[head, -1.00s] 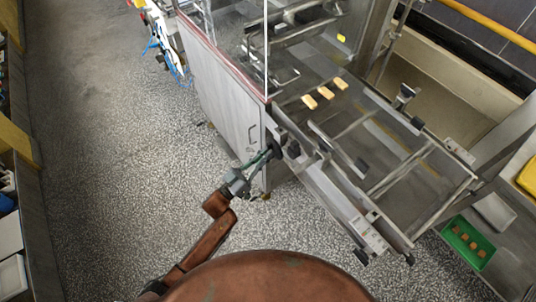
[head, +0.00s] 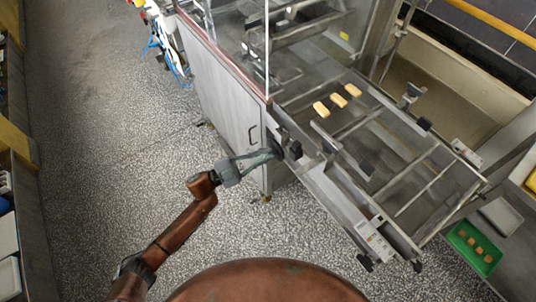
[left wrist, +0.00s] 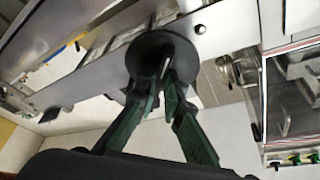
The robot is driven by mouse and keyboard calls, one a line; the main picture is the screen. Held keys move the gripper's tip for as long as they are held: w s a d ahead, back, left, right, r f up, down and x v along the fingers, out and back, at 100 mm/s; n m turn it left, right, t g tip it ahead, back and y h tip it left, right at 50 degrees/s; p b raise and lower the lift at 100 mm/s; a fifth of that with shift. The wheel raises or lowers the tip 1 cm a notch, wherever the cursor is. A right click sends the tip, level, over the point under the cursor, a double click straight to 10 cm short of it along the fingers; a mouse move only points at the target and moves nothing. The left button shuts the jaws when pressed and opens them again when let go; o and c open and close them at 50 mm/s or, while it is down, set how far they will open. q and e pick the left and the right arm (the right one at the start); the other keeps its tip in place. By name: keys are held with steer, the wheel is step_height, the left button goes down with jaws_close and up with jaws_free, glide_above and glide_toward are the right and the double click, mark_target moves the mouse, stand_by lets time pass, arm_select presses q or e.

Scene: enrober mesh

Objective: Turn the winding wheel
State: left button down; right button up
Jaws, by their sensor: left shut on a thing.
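The winding wheel is a dark round disc (left wrist: 158,52) in the left wrist view, mounted on the metal side rail of the machine. In the head view the wheel (head: 279,147) shows nearly edge-on at the near corner of the machine. My left gripper (head: 270,155) reaches it from the left. In the left wrist view its green fingers (left wrist: 160,97) converge at the lower face of the wheel and are shut on it. The exact part between the fingertips is hard to make out. My right gripper is not in view.
The steel machine cabinet (head: 222,88) stands beyond my left arm. Its wire conveyor frame (head: 405,180) extends right, with three biscuits (head: 338,99) on it. A green tray (head: 463,243) with small brown pieces is at lower right. The speckled floor (head: 105,170) at left is clear.

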arm_select(q)
steer(key=shift+w+a+f+m+g+y, duration=0.15)
steer(key=shift+m+g, duration=0.15)
steer(key=shift+m, duration=0.6)
steer(key=shift+a+r+m+g+y, duration=0.15)
steer(key=shift+m+g, duration=0.15)
steer(key=shift+m, duration=0.6)
steer(key=shift+f, duration=0.1)
steer(key=c, duration=2.2)
jaws_free()
steer(key=shift+a, duration=0.1)
steer(key=shift+o, duration=0.8)
steer(key=shift+d, duration=0.25)
steer(key=v, duration=1.2)
